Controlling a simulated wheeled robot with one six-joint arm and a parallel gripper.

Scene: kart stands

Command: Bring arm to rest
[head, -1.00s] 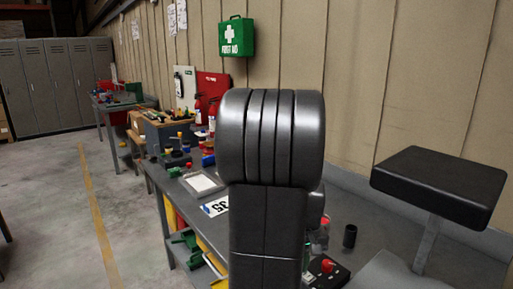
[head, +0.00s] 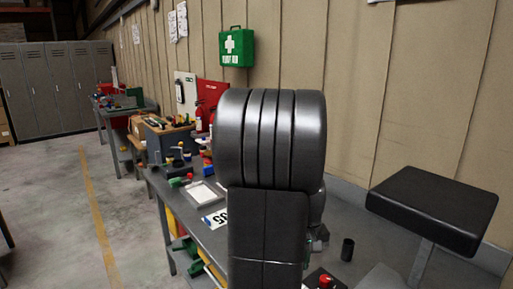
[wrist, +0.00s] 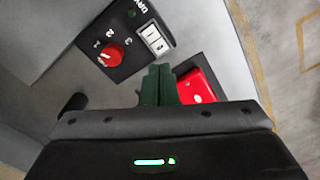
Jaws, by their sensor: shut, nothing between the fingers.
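My arm stands upright in the middle of the head view, a dark ribbed link hiding part of the bench behind it. My gripper is hidden in the head view. In the wrist view my gripper (wrist: 158,84) shows as two dark green fingers pressed together, with nothing between them. It is over a grey surface, between a black control box with a red knob (wrist: 111,55) and a red part (wrist: 196,86) in a dark frame. I cannot tell how far the fingertips are from that surface.
A grey workbench (head: 210,238) runs along the wall, carrying a tray (head: 203,194), a number card (head: 214,218), a black cylinder (head: 347,249) and several tools. A black pad on a post (head: 432,208) stands at right. Open floor (head: 60,215) lies left.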

